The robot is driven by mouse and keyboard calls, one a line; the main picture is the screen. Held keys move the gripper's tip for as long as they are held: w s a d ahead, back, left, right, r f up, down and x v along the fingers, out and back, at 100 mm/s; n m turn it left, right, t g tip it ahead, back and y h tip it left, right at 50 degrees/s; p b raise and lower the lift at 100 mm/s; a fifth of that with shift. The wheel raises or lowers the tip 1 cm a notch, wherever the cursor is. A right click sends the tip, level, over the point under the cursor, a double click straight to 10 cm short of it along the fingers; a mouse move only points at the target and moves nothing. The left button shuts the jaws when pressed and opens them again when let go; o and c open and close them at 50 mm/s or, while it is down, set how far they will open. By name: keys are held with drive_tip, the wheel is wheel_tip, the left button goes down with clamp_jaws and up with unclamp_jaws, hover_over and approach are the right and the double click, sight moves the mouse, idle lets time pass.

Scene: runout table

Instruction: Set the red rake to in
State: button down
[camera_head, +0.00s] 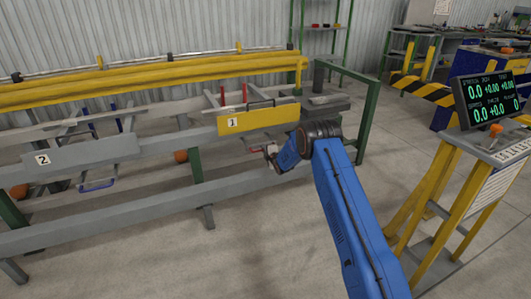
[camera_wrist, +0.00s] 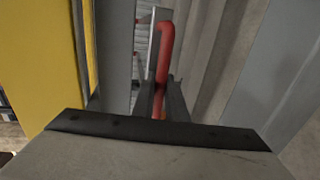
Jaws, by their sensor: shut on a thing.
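The red rake shows in the head view as upright red prongs (camera_head: 244,93) behind the yellow plate marked 1. Its red handle bar (camera_wrist: 163,50) runs up the middle of the wrist view, with a bend at the top. My gripper (camera_head: 272,155) is at the front of the table, just below the right part of the yellow plate. In the wrist view the dark fingers of my gripper (camera_wrist: 160,102) stand on either side of the red bar, closed on it. The lower end of the bar is hidden between the fingers and behind the gripper body.
The yellow plate 1 (camera_head: 258,119) is close above my gripper. A grey plate 2 (camera_head: 80,155) and a blue handle (camera_head: 97,185) are to the left. A grey rail (camera_head: 130,215) runs along the front. A display stand (camera_head: 487,100) is at the right. Floor in front is clear.

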drive_tip(key=shift+w, duration=0.1)
drive_tip(key=c, duration=1.8)
unclamp_jaws()
drive_tip(key=shift+o, duration=0.2)
drive_tip(key=v, duration=1.7)
